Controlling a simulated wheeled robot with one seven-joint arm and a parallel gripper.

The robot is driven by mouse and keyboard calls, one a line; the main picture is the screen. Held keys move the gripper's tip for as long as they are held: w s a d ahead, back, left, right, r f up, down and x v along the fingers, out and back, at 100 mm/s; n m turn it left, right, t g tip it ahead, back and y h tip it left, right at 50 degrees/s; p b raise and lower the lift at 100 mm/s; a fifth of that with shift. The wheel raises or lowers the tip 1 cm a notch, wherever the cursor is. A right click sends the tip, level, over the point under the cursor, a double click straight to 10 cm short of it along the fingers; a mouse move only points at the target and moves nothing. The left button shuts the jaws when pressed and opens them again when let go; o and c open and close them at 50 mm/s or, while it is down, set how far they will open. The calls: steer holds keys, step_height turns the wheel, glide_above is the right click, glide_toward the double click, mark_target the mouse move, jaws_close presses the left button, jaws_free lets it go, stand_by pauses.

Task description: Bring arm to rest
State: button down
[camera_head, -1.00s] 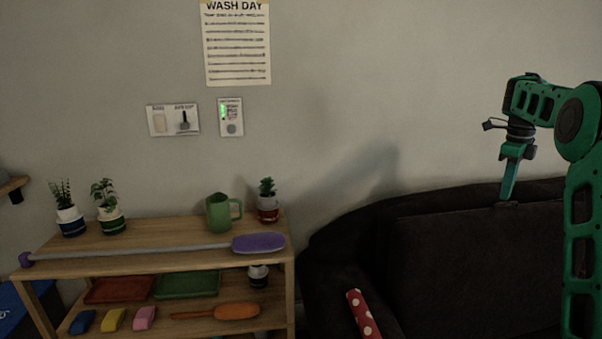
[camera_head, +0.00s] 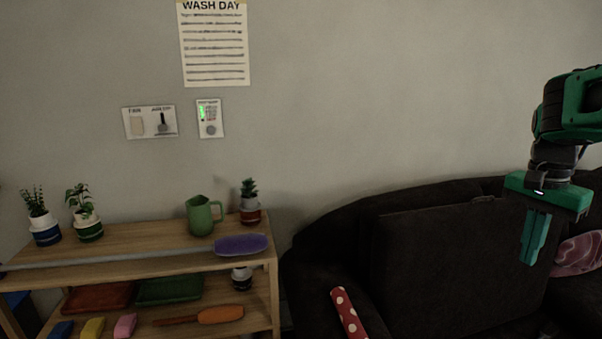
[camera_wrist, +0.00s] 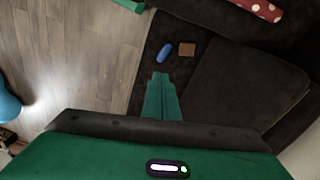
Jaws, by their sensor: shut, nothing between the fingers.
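My gripper (camera_head: 535,238) is at the right of the head view, pointing down in front of the dark sofa (camera_head: 450,255). Its green fingers are together with nothing between them. In the wrist view my gripper (camera_wrist: 161,80) shows its closed fingers over the dark sofa seat. A blue object (camera_wrist: 165,53) and a small brown block (camera_wrist: 187,49) lie on the sofa beyond the fingertips, apart from them.
A wooden shelf (camera_head: 130,262) at left holds potted plants, a green pitcher (camera_head: 203,215) and a purple-headed duster (camera_head: 241,245). A red polka-dot roll (camera_head: 348,312) lies on the sofa arm. A pink patterned cushion (camera_head: 580,255) is at far right.

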steer(key=s+a+f+n, duration=0.3)
steer(key=s+a+f, duration=0.1)
steer(key=s, duration=0.4)
steer(key=s+a+f+n+y, duration=0.1)
steer(key=s+a+f+n, duration=0.3)
steer(key=s, duration=0.4)
steer(key=shift+s+a+f+n, duration=0.2)
steer(key=shift+f+n, duration=0.1)
steer(key=shift+f, duration=0.25)
steer(key=shift+w+f, duration=0.25)
steer(key=shift+w, duration=0.45)
steer(key=shift+s, duration=0.1)
